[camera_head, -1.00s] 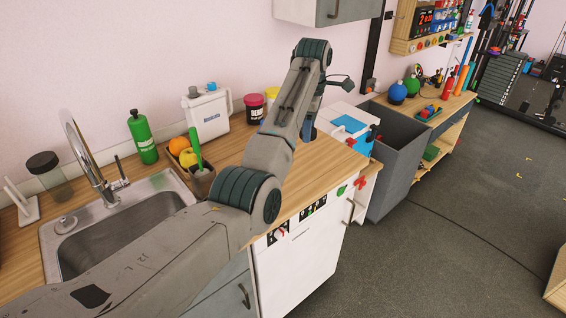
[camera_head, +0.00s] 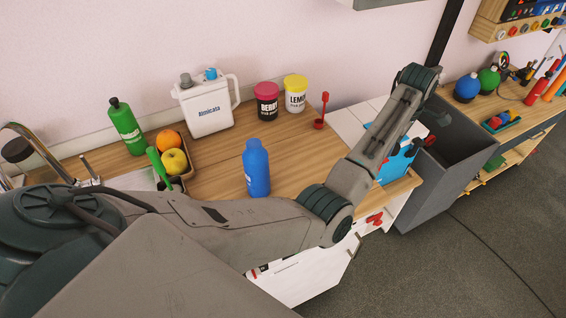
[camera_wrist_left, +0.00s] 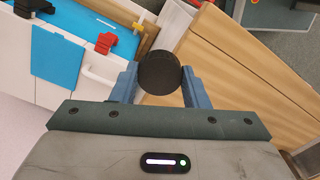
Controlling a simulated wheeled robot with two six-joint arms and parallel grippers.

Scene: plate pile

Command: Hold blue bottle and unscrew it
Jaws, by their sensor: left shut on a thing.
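The blue bottle (camera_head: 256,172) stands upright on the wooden counter (camera_head: 215,178), behind my left forearm in the head view. Its narrow top is blue, with no black cap on it. My left gripper (camera_wrist_left: 160,76) is shut on a round black cap (camera_wrist_left: 160,70), held between its two blue fingers in the left wrist view. The gripper is well to the right of the bottle and apart from it. My right gripper is out of view.
A green bottle (camera_head: 126,127), a fruit tray, a white jug (camera_head: 207,106) and two lidded tubs (camera_head: 267,103) stand along the wall. A grey bin (camera_head: 462,150) is right of the counter. The counter right of the bottle is fairly clear.

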